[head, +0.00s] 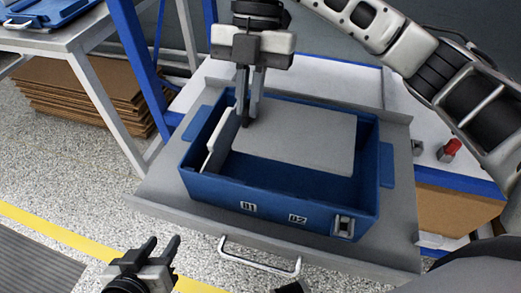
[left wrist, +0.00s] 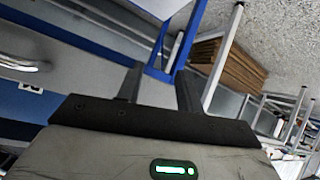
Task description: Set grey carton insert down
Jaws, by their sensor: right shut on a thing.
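The grey carton insert (head: 300,135) is a flat grey panel at the opening of a blue crate (head: 270,205) marked "01" and "02". My right gripper (head: 246,122) reaches down from above and is shut on the insert's left edge. I cannot tell whether the insert rests on anything inside the crate. A thin white piece (head: 216,142) stands steeply by the crate's left wall, left of the right gripper. My left gripper (head: 158,252) is empty and open, low at the left, away from the crate; its spread fingers also show in the left wrist view (left wrist: 160,90).
The crate stands on a grey tray-like surface (head: 160,195) with a metal handle (head: 258,258) in front. A red-topped object (head: 450,148) lies to the right. Stacked brown cardboard (head: 80,95) and a blue post (head: 140,60) are at the left.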

